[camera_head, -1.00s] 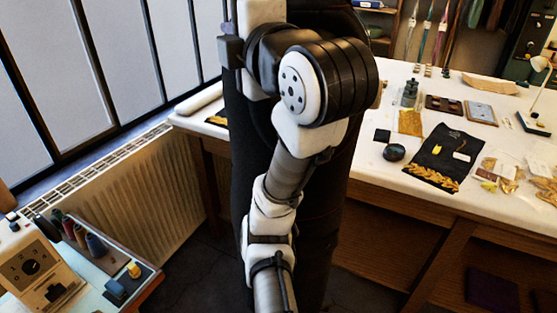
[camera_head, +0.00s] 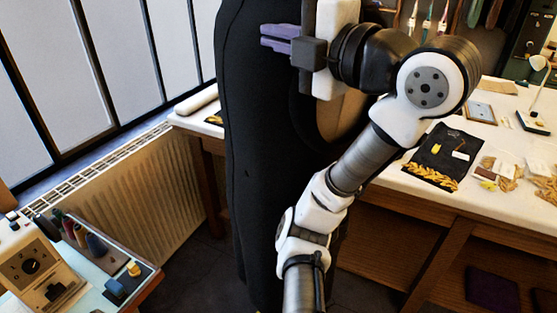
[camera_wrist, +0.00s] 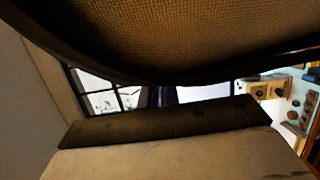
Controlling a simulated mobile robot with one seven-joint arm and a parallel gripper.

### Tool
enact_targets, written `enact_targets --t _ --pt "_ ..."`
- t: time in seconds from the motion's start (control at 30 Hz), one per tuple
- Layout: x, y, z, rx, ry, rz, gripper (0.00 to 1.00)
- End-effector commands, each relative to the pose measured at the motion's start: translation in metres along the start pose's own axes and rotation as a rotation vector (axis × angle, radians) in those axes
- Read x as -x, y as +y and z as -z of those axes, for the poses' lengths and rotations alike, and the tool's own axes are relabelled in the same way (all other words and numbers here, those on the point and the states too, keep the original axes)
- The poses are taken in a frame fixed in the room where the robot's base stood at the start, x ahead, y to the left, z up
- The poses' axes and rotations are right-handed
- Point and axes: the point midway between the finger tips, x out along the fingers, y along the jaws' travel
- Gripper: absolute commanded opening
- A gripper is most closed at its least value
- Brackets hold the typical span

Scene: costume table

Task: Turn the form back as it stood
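The form (camera_head: 265,150) is a tall dark dress form in black cloth, standing close in front of me in the head view. Its top is out of the picture. A tan patch with a curved dark edge (camera_head: 342,118) shows on its right side, partly behind my arm. My gripper (camera_head: 272,38) has purple fingers pointing left across the upper part of the form, with a dark gap between them. I cannot tell whether they touch the cloth. In the wrist view, brown woven fabric (camera_wrist: 190,35) with a dark curved edge fills the top, very near.
A white worktable (camera_head: 510,150) with a black embroidered cloth (camera_head: 437,152) and small items stands at right. A radiator (camera_head: 140,190) lies under the window at left. A side table with a dial box (camera_head: 35,265) and spools is at lower left. Bare floor shows between.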

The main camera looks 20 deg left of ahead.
Motion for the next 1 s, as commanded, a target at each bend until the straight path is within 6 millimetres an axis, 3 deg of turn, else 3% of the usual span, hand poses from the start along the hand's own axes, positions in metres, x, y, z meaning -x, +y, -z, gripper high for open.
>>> enact_targets --t 0.03,0.27,0.6,1.0 --pt "-0.001 -0.002 -0.010 -0.022 -0.013 0.005 0.00" --pt "-0.001 -0.003 -0.010 -0.021 -0.011 0.007 0.00" --pt "0.026 -0.006 -0.039 -0.024 -0.013 0.010 0.00" --pt "0.025 -0.008 -0.039 -0.021 -0.005 0.020 0.00"
